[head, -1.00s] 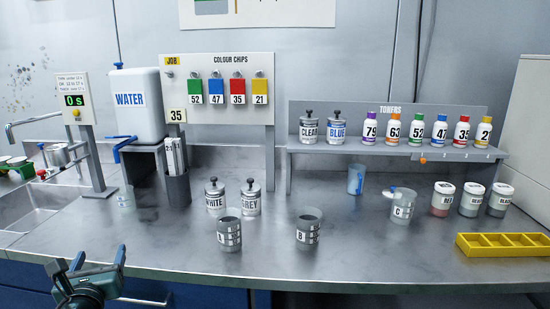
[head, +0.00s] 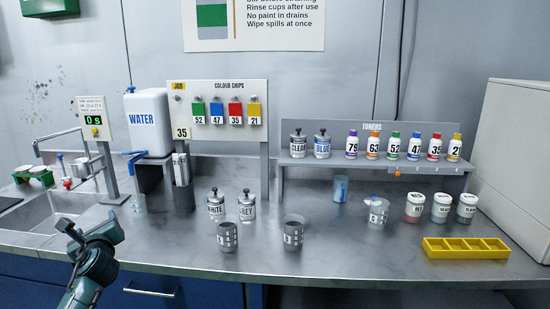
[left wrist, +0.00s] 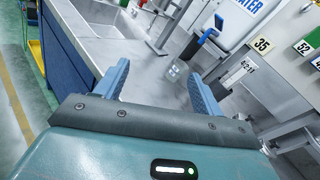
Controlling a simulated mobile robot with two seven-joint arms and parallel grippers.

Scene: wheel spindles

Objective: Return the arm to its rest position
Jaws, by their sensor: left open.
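My left gripper (head: 90,226) is at the lower left of the head view, in front of the counter's front edge near the sink. Its jaws are open and nothing is between them. In the left wrist view, its two blue fingers (left wrist: 160,82) stand wide apart, with the counter and a small clear cup (left wrist: 175,71) beyond them. My left forearm runs down out of the head view. My right gripper does not show in either view.
A toner shelf (head: 375,165) and a yellow tray (head: 465,249) are at the right. The sink (head: 60,212) is at the left.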

